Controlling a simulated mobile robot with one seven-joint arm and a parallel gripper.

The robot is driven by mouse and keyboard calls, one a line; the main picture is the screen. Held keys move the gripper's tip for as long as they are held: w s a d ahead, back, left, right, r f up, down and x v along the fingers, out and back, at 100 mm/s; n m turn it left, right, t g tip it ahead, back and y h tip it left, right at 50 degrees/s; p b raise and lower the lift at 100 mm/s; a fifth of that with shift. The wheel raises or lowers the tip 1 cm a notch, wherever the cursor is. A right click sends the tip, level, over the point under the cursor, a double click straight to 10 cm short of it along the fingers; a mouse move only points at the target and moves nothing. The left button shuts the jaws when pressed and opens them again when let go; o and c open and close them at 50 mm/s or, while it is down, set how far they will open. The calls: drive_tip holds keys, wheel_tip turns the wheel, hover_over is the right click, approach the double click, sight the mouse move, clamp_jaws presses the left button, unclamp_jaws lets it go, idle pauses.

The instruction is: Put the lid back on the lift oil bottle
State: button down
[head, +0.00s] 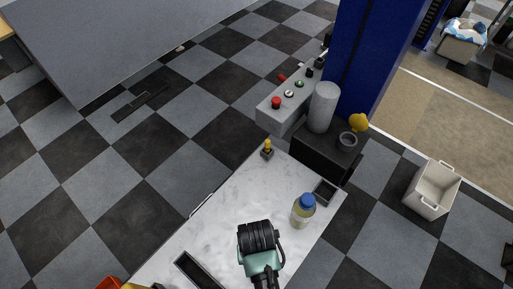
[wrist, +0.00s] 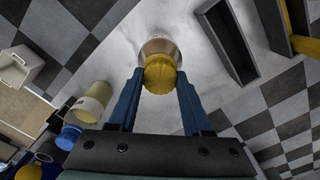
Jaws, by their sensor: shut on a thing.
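My gripper (wrist: 160,76) is shut on a yellow ridged lid (wrist: 160,80), with a blue finger on each side of it. Just beyond the lid, in line with it, is a clear, brownish round bottle (wrist: 158,45) on the pale worktop. The lid overlaps the bottle in the wrist view; I cannot tell whether it is seated or held just above. In the head view my gripper (head: 259,240) is over the worktop, and its body hides the lid, the fingers and this bottle. A blue-capped bottle of yellowish liquid (head: 302,216) stands to the right; it also shows in the wrist view (wrist: 92,103).
The marbled worktop (head: 235,200) has a dark tray (head: 194,270) left of my gripper and a small dark tray (head: 325,190) at right. A small yellow-topped item (head: 267,150) stands at the far edge. Beyond are a control box (head: 284,108), grey cylinder (head: 322,108) and white bin (head: 430,190).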

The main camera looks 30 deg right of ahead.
idle(0.3)
unclamp_jaws()
idle(0.4)
drive_tip(key=shift+r, duration=3.5)
drive_tip(key=shift+c, duration=0.3)
clamp_jaws()
